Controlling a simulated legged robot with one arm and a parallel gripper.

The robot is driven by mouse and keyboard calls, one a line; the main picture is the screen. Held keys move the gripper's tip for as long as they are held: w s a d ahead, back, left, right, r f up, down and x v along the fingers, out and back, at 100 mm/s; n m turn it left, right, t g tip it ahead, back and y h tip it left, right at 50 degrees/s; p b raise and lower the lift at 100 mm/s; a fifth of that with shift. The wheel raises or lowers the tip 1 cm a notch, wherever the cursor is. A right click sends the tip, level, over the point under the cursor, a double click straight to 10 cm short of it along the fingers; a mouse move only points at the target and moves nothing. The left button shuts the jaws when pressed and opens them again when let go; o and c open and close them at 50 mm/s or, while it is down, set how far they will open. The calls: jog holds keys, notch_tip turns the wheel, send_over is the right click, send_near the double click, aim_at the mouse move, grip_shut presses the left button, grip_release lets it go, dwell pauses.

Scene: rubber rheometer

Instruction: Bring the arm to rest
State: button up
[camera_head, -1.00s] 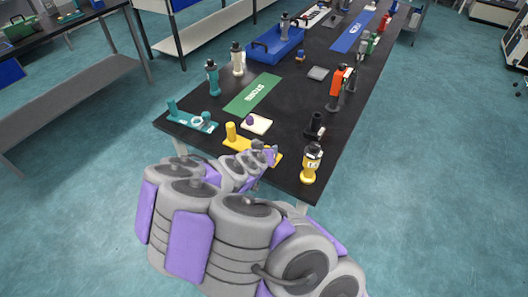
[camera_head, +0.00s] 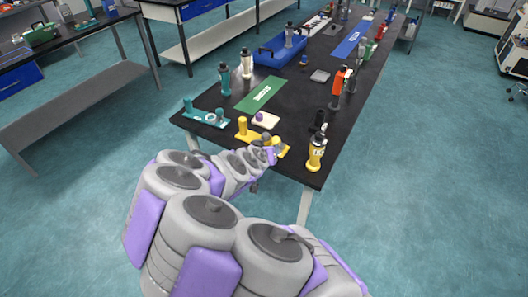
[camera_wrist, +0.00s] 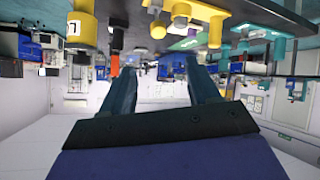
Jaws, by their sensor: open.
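My arm reaches from the bottom of the head view to the near edge of the black table (camera_head: 290,110). My gripper (camera_head: 274,147) is small there, by the yellow base plate (camera_head: 284,153) at the table's near end. In the wrist view my gripper (camera_wrist: 162,80) shows two dark fingers spread apart, with nothing between them. That view is upside down, with the tabletop at its top. The yellow bottle (camera_head: 316,154) stands right of my gripper, apart from it.
A teal plate (camera_head: 207,118), a white pad with a purple piece (camera_head: 265,121) and a green mat (camera_head: 260,94) lie on the table. Teal (camera_head: 224,80), white (camera_head: 246,64) and orange (camera_head: 339,80) bottles stand farther back. Open floor lies right.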

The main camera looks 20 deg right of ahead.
jog(key=shift+a, duration=0.35)
jog(key=shift+d, duration=0.1)
